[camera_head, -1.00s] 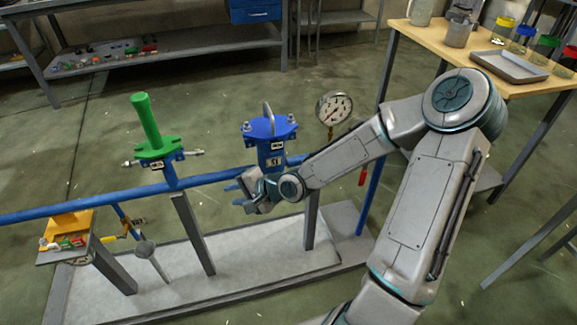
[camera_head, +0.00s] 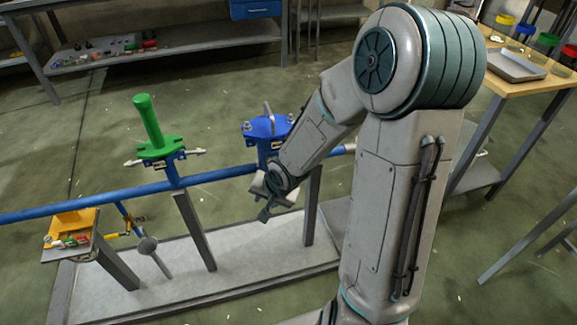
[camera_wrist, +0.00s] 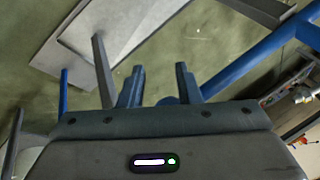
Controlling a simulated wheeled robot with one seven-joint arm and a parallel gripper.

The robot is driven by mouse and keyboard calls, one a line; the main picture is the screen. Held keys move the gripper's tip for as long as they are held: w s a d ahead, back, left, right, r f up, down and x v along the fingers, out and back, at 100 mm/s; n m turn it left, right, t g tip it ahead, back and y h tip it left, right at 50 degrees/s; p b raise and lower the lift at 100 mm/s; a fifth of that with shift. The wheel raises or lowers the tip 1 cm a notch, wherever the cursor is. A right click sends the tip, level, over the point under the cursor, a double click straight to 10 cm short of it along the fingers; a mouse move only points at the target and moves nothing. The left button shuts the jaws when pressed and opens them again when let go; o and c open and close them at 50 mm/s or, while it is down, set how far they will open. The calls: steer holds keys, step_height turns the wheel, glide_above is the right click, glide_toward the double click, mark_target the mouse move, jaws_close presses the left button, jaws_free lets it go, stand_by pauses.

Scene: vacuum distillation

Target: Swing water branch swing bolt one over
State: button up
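A green capped branch (camera_head: 150,130) stands on the blue pipe, with a swing bolt sticking out to the left (camera_head: 132,163) and another to the right (camera_head: 196,152). A blue branch (camera_head: 264,130) with a loop handle stands right of it; its bolt at the left (camera_head: 247,126) looks upright, and its right side is partly behind my arm. Labels are too small to read, so I cannot tell which branch is water. My gripper (camera_head: 270,208) is in front of and below the blue branch, apart from the bolts. In the wrist view its fingers (camera_wrist: 158,84) are spread with nothing between them.
The blue pipe (camera_head: 90,204) runs across on grey posts above a pale base plate (camera_head: 190,285). A yellow branch (camera_head: 72,222) sits at the left by a small shelf. A wooden table with a tray (camera_head: 515,66) is at the right. Open floor lies in front.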

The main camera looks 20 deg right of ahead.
steer(key=s+d+r+h+p, duration=0.1)
steer(key=s+d+r, duration=0.1)
steer(key=r, duration=0.5)
steer(key=s+d+r+n+h+p, duration=0.1)
steer(key=s+d+r+h, duration=0.1)
steer(key=r, duration=0.5)
steer(key=shift+s+d+r+t, duration=0.15)
steer(key=shift+s+d+t, duration=0.15)
steer(key=shift+t, duration=0.1)
